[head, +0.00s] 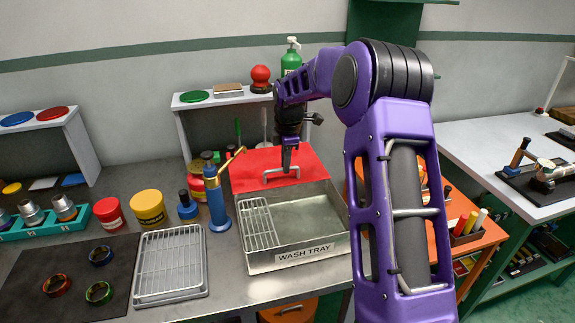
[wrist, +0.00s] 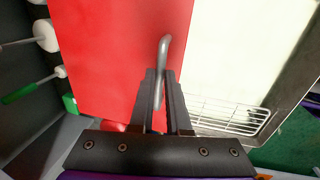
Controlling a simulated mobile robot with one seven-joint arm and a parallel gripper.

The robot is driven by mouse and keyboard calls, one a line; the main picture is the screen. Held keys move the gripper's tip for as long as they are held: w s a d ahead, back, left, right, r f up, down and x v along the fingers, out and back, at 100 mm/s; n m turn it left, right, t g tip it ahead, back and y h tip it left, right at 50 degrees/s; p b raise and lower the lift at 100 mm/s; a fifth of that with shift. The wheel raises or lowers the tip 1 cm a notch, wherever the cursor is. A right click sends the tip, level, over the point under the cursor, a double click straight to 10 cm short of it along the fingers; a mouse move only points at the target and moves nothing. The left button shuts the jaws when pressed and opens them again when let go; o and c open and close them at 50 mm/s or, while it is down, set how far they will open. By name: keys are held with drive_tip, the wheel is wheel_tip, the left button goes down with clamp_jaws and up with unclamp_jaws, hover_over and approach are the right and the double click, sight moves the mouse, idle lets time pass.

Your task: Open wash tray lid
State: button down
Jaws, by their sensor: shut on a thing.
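The wash tray (head: 320,255) is a grey metal box with a label on its front. It stands on the metal bench in the middle of the head view. Its red lid (head: 268,160) is raised at the back, so the tray's inside shows. A grey bar handle (head: 282,176) is on the lid. My gripper (head: 289,168) is at the handle. In the wrist view my gripper (wrist: 162,98) is shut on the handle (wrist: 163,55), with the red lid (wrist: 110,50) behind it and the tray's pale inside to the right.
A wire rack (head: 260,225) lies in the tray's left part. A blue bottle (head: 216,195) with a brass spout stands close to the tray's left. A shelf (head: 220,98) with a red-topped item and green bottle stands behind. Another wire rack (head: 170,265) lies left.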

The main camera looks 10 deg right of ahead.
drive_tip(key=shift+w, duration=0.1)
drive_tip(key=c, duration=0.9)
unclamp_jaws()
drive_tip(key=s+r, duration=0.1)
drive_tip(key=r, duration=0.4)
drive_tip(key=s+r, duration=0.1)
drive_tip(key=r, duration=0.5)
drive_tip(key=s+r, duration=0.1)
drive_tip(key=r, duration=0.5)
drive_tip(key=shift+s, duration=0.25)
drive_tip(key=shift+r, duration=0.1)
